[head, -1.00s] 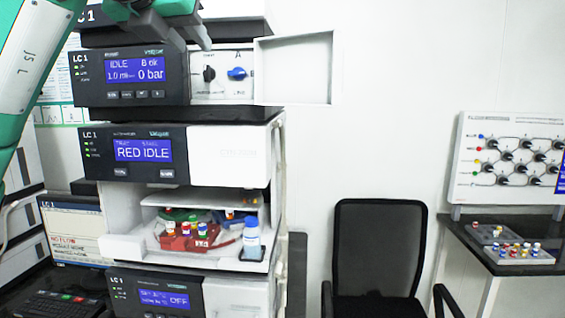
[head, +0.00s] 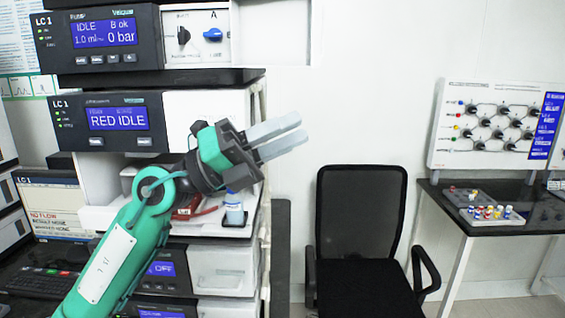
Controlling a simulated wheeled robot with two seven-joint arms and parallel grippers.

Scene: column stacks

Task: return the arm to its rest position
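My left gripper (head: 285,137) is in front of the instrument stack in the head view, its green arm rising from the lower left. Its two pale fingers point right and slightly up and lie close together. I see nothing held between them, but I cannot tell whether they touch. The gripper and wrist hide most of the open sampler bay with its red rack (head: 186,208). My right gripper is not in view.
The LC 1 stack has a pump module (head: 104,35) on top and a "RED IDLE" module (head: 115,120) below. A black chair (head: 361,215) and a side table with vial trays (head: 490,213) are to the right.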

